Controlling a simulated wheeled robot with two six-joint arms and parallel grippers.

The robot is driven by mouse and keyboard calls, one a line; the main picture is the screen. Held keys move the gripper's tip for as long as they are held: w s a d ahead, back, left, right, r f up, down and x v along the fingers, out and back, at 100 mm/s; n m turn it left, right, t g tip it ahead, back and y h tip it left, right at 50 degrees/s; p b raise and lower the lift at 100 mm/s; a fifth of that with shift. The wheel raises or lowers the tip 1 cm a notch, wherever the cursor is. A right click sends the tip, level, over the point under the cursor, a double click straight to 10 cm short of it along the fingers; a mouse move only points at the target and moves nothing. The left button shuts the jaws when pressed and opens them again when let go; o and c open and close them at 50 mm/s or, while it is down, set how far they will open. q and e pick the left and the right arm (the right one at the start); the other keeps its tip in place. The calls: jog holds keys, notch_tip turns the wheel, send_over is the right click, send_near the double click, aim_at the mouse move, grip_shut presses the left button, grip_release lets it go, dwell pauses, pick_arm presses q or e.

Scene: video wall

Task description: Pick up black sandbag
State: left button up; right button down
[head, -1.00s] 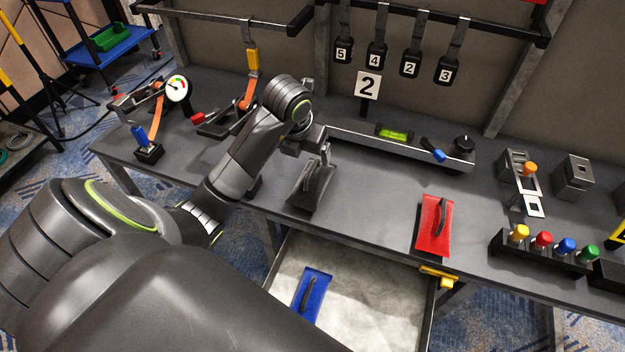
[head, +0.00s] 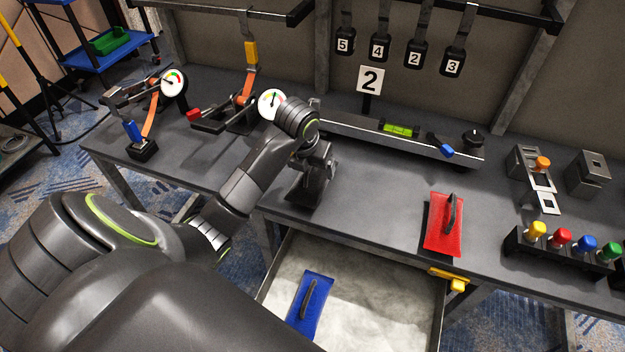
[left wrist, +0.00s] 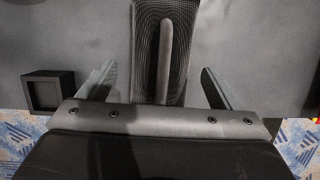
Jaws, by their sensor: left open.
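The black sandbag (head: 304,193) lies on the dark workbench (head: 375,200), left of the red sandbag. My left gripper (head: 318,165) is low over it and hides much of it in the head view. In the left wrist view the sandbag (left wrist: 147,50) is a textured black pad with a raised strap handle (left wrist: 166,55) along its length. The open left gripper (left wrist: 158,85) has one finger on each side of the sandbag, with gaps between. I cannot tell whether the fingertips touch the bench. My right gripper is not in view.
A red sandbag (head: 443,232) lies to the right on the bench. An open drawer (head: 370,290) below holds a blue sandbag (head: 311,303). A rail with a green level (head: 400,128) stands behind. A small black box (left wrist: 48,92) sits left of my gripper in the wrist view.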

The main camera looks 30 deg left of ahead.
aim_at(313, 173)
pick_arm(q)
jog(key=x, duration=0.4)
jog(key=shift+s+d+f, duration=0.15)
jog(key=shift+f, duration=0.05)
jog(key=shift+c, duration=0.4)
grip_shut()
jog(key=shift+r, duration=0.2)
